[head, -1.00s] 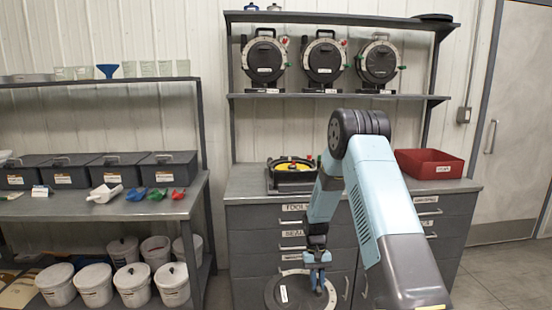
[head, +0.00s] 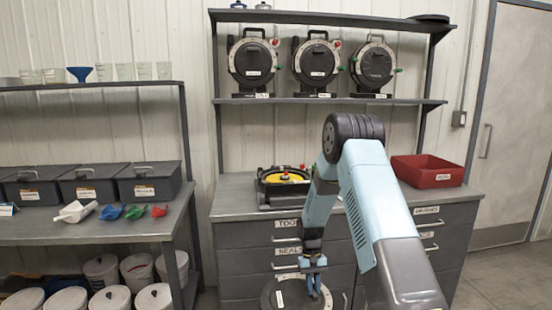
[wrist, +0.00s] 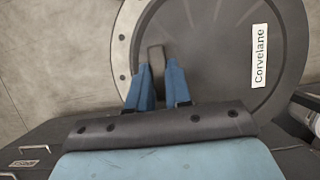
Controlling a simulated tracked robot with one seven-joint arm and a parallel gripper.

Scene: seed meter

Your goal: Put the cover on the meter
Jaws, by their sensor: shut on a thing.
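My gripper (head: 313,280) hangs low in front of the drawer cabinet in the head view. It is shut on the cover (head: 284,296), a round dark disc with a pale rim and a white label, partly cut off by the frame's lower edge. In the wrist view the blue fingers (wrist: 156,84) pinch a dark tab on the cover (wrist: 215,65), whose label reads "Corvelane". The meter (head: 284,186) lies on the cabinet top, open, with a yellow disc showing inside. My arm hides part of its right side. The cover is apart from the meter, below and in front of it.
A red bin (head: 427,171) stands at the right of the cabinet top (head: 238,203). Several closed meters (head: 253,62) stand on the shelf above. A bench (head: 100,228) with dark boxes and coloured scoops is at left. The cabinet top between meter and bin is partly behind my arm.

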